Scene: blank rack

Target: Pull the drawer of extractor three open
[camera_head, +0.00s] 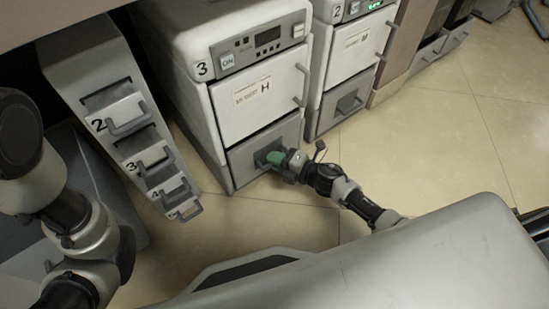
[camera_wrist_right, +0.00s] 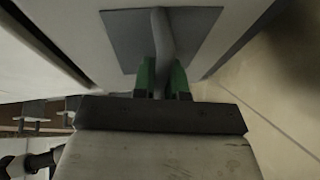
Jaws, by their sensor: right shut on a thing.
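Extractor three (camera_head: 213,75) is the white cabinet marked "3" in the head view, with a display on top and a white door. Its grey drawer (camera_head: 245,165) is at the bottom and looks flush with the cabinet front. My right gripper (camera_head: 272,159) is at the drawer front, its green fingers closed around the drawer handle (camera_wrist_right: 159,40). In the right wrist view the green fingers (camera_wrist_right: 163,82) sit on both sides of the grey handle bar, in front of a grey plate. My left arm shows at the left edge of the head view, but its gripper is out of view.
Extractor two (camera_head: 350,50) stands to the right of extractor three. A sloped rack (camera_head: 120,110) with numbered handled slots stands at the left. Beige floor (camera_head: 285,210) lies free in front of the drawer.

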